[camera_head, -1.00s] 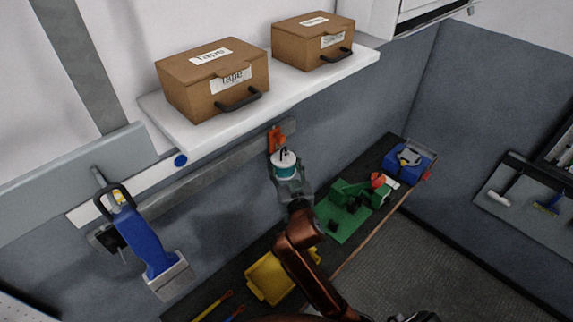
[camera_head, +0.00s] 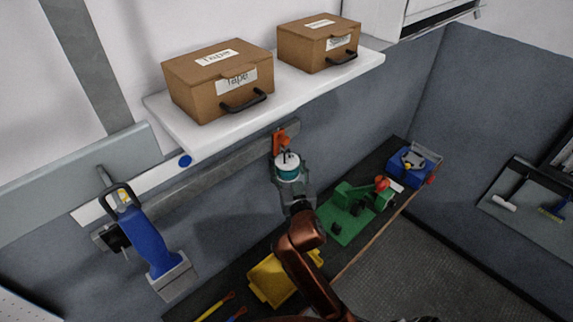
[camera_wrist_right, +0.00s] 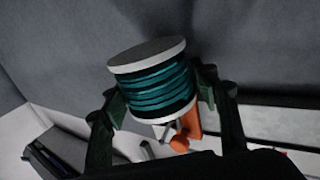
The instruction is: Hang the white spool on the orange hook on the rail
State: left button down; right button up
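The white spool (camera_head: 288,163), wound with teal wire, is between the fingers of my right gripper (camera_head: 290,178), just in front of and below the orange hook (camera_head: 281,139) in the head view. In the right wrist view the spool (camera_wrist_right: 153,82) is tilted, with the fingers of the right gripper (camera_wrist_right: 160,90) against its two sides. The orange hook (camera_wrist_right: 193,120) shows there partly behind the spool's lower rim. The hook is on the grey rail (camera_head: 215,178). I cannot tell whether spool and hook touch. My left gripper is not in view.
A white shelf (camera_head: 205,143) with two cardboard boxes (camera_head: 219,80) is above the rail. A blue tool (camera_head: 146,240) hangs at the left. Below are a yellow bin (camera_head: 270,281), a green item (camera_head: 352,210) and a blue item (camera_head: 412,166) on a dark bench.

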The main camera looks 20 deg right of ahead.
jog(key=shift+o, duration=1.4)
